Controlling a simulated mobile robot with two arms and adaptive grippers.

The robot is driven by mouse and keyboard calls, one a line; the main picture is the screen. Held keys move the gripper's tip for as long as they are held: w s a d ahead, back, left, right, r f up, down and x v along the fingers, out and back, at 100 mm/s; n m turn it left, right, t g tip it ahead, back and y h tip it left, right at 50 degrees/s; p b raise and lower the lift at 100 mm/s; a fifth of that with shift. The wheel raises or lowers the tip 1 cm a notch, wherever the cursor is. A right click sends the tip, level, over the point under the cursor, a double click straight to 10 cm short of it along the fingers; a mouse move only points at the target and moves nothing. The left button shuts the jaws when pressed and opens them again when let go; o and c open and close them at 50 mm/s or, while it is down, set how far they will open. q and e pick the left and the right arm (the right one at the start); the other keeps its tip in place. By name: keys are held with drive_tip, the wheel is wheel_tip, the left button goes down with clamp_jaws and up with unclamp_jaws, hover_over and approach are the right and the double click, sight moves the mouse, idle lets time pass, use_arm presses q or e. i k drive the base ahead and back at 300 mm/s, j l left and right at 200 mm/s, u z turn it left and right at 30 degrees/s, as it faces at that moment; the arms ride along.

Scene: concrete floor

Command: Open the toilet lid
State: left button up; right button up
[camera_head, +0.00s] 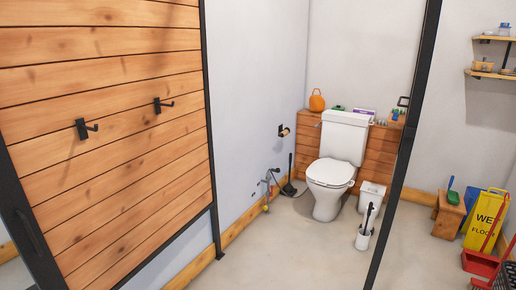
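A white toilet (328,200) stands against the back wall, right of the middle of the head view. Its lid (331,172) lies flat, shut over the bowl. The white tank (344,137) rises behind the lid. Neither of my grippers is in view.
A wooden plank panel (110,140) with black hooks fills the left. A black post (404,145) stands front right of the toilet. A toilet brush (364,232) and a white bin (371,196) are right of the bowl. A yellow wet-floor sign (484,220) is far right. Concrete floor (290,255) ahead is clear.

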sight(326, 171)
drive_tip(key=i+z, duration=0.1)
drive_tip(key=i, duration=1.05)
drive_tip(key=i+j+z, duration=0.15)
drive_tip(key=i, duration=1)
